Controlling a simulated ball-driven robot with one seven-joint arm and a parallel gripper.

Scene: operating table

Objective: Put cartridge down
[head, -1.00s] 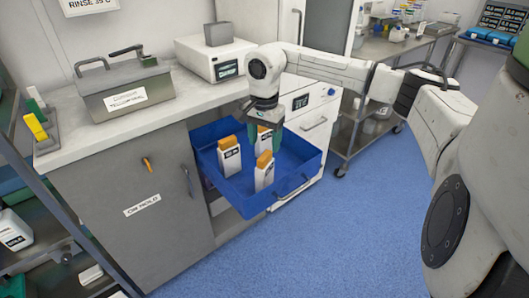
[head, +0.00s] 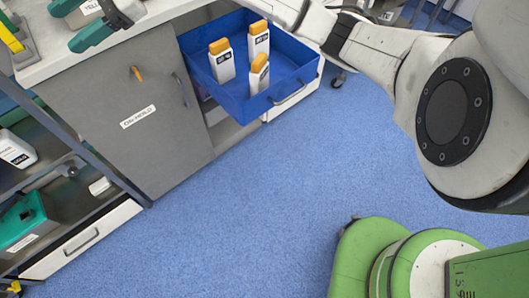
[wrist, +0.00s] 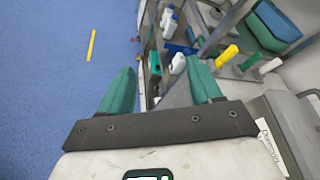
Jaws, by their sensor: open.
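Three white cartridges with orange caps stand upright in the open blue drawer in the head view: a left one (head: 221,66), a back one (head: 258,42) and a front right one (head: 260,78). The blue drawer (head: 286,92) is pulled out from the grey counter. My gripper (head: 66,27) is at the upper left of the head view, over the counter and well left of the drawer. Its teal fingers are spread with nothing between them. They also show open and empty in the wrist view (wrist: 160,68). No cartridge is clearly seen in the wrist view.
A grey cabinet door (head: 130,120) is below the counter. Open shelving (head: 60,190) with bottles and boxes stands at the left. A yellow stick-like block (wrist: 227,57) shows in the wrist view. The blue floor (head: 240,210) in front is clear.

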